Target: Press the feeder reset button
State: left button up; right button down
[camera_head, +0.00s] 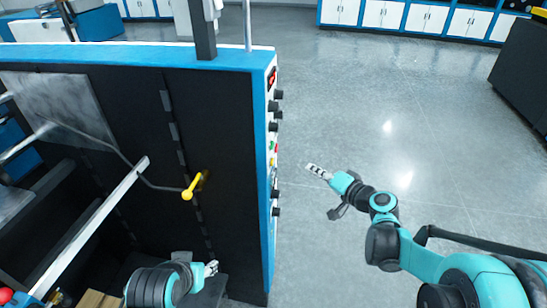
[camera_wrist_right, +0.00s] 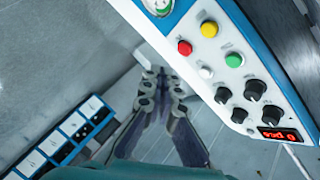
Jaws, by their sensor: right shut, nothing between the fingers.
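The control panel (camera_head: 273,140) is on the narrow right side of the blue and black machine, seen nearly edge-on in the head view. In the right wrist view the panel shows a red button (camera_wrist_right: 184,48), a yellow button (camera_wrist_right: 209,29), a green button (camera_wrist_right: 234,60) and a white button (camera_wrist_right: 205,72). Their labels are too small to read, so I cannot tell which is feeder reset. My right gripper (camera_head: 318,171) is shut and empty, to the right of the panel and apart from it; its fingers also show in the wrist view (camera_wrist_right: 151,75). My left gripper (camera_head: 211,268) is low before the machine.
Black knobs (camera_wrist_right: 254,90) and a red-lit display (camera_wrist_right: 279,135) share the panel, with a gauge (camera_wrist_right: 158,5) at its other end. A yellow handle (camera_head: 193,187) sits on the machine's dark front. Open grey floor (camera_head: 390,90) lies to the right.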

aim_at(272, 162)
jog(key=shift+w+d+r, duration=0.1)
jog(key=shift+w, duration=0.15)
jog(key=w+a, duration=0.1)
jog(key=a, duration=0.7)
jog(key=shift+w+a, duration=0.35)
jog(key=shift+w, duration=0.05)
jog(key=shift+a, duration=0.1)
dwell(1.3)
jog(key=shift+w+a, duration=0.1)
jog(key=shift+a, duration=0.2)
